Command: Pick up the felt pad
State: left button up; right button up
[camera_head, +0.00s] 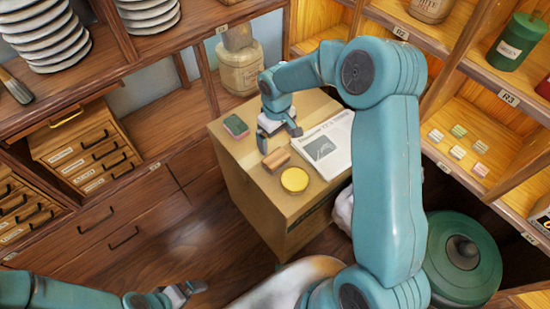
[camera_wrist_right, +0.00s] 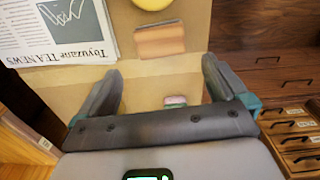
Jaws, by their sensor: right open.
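A small dark green block with a pinkish edge (camera_head: 235,126), which looks like the felt pad, lies near the back left corner of the cardboard box top (camera_head: 240,150). In the right wrist view, part of it (camera_wrist_right: 176,101) shows low between the fingers, partly hidden by the gripper body. My right gripper (camera_head: 279,132) is open and empty over the box, to the right of the pad in the head view. Its spread fingers show in the wrist view (camera_wrist_right: 162,72). My left gripper (camera_head: 182,292) is low at the bottom, away from the box; its jaw opening is unclear.
A brown block (camera_head: 276,160), a yellow disc (camera_head: 294,180) and a newspaper (camera_head: 326,146) lie on the box. A large jar (camera_head: 240,70) stands behind it. Shelves flank the box, and a green lidded container (camera_head: 460,260) stands at right. Floor at left is clear.

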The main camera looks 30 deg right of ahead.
send_over(276, 158)
notch_tip(276, 158, down, 6)
jog(key=shift+r, duration=0.2)
jog(key=shift+s+f, duration=0.15)
jog(key=shift+f, duration=0.3)
notch_tip(276, 158, down, 5)
jog(key=shift+p, duration=0.4)
jog(key=c, duration=0.7)
